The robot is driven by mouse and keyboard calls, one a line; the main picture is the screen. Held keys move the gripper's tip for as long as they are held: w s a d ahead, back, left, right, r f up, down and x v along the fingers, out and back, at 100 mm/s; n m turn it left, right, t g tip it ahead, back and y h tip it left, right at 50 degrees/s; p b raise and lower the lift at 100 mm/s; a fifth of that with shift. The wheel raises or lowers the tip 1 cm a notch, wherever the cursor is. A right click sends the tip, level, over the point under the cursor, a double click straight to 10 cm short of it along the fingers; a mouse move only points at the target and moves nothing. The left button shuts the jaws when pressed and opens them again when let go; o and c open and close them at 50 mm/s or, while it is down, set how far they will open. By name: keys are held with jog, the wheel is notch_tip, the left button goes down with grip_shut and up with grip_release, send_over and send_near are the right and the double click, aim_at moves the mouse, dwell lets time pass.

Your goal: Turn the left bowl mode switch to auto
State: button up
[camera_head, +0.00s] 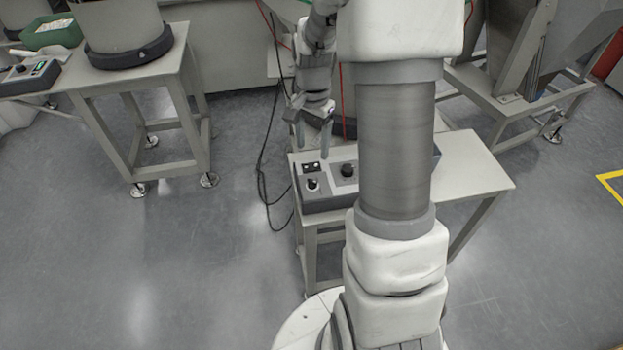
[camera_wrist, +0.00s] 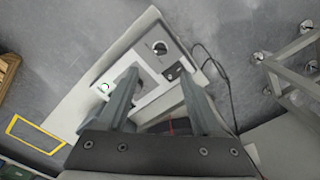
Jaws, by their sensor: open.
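A grey control box (camera_head: 325,203) sits on the table beneath my gripper (camera_head: 313,150). A black rotary knob (camera_head: 312,185) with a pale pointer is on its left panel, and two small dark rockers (camera_head: 311,168) are just behind it. A second knob (camera_head: 348,170) is to the right, partly beside my arm. In the wrist view my gripper (camera_wrist: 157,73) is open and empty above the box, and the knob (camera_wrist: 160,47) beside the rockers shows beyond the fingertips. My fingers are apart from that knob. The labels and the switch setting are too small to read.
The table (camera_head: 480,180) has bare top to the right. A second table (camera_head: 120,78) at left holds a round feeder base (camera_head: 128,48) and another control box (camera_head: 28,78). Black cables (camera_head: 262,175) hang left of the middle table. A metal frame (camera_head: 520,105) stands at right.

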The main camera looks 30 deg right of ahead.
aim_at(312, 180)
notch_tip(312, 180, down, 12)
jog(key=b, duration=0.2)
jog(key=shift+f+b, duration=0.1)
jog(key=shift+b, duration=0.25)
grip_shut()
